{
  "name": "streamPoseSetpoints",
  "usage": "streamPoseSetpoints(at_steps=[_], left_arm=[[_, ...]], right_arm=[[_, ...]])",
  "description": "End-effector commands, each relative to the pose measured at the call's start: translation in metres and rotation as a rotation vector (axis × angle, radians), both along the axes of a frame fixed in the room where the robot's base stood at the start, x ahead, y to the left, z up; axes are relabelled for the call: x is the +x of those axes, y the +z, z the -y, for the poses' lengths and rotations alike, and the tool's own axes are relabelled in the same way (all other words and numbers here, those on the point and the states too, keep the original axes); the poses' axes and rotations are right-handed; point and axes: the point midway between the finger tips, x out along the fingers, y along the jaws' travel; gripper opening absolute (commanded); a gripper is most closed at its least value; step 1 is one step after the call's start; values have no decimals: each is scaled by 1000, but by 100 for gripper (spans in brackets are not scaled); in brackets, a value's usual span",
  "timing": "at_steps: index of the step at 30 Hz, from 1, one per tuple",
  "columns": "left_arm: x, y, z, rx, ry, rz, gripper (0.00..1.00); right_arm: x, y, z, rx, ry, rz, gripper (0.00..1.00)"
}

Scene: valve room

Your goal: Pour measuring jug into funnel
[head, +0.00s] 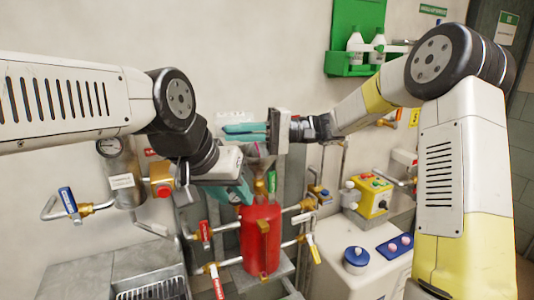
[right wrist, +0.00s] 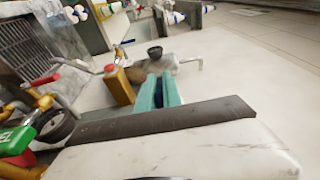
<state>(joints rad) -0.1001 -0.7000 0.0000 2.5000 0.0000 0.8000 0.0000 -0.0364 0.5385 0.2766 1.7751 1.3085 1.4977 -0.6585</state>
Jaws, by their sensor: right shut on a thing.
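My right gripper (head: 240,130) reaches in from the right with its teal fingers pointing left, close together. A pale, see-through shape behind the fingers looks like the measuring jug (head: 232,116); its outline is faint, and its tilt and contents cannot be told. In the right wrist view the teal fingers (right wrist: 158,92) are close together and no jug stands out. A greyish funnel (head: 262,163) sits above the red tank (head: 261,238), below and right of the right fingertips. My left gripper (head: 242,192) is low, just left of the funnel; its jaw gap is hidden.
A grey cylinder (head: 124,178) with a gauge is on the wall at left. A yellow control box (head: 372,196) and a white cabinet (head: 365,268) stand at right. A grated sink (head: 150,288) is at lower left.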

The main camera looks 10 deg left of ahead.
Motion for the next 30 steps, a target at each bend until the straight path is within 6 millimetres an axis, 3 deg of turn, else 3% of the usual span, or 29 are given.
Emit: streamPoseSetpoints(at_steps=[19, 22, 24, 25, 30], left_arm=[[0, 0, 0, 0, 0, 0, 36], [0, 0, 0, 0, 0, 0, 36], [0, 0, 0, 0, 0, 0, 36], [0, 0, 0, 0, 0, 0, 36], [0, 0, 0, 0, 0, 0, 36]], right_arm=[[3, 17, 7, 191, 0, -83, 0], [-1, 17, 0, 72, 3, -17, 0], [-4, -10, -7, -92, 5, 50, 0], [-5, -11, -8, -138, 4, 72, 0], [-4, -17, -9, -203, 1, 87, 0]])
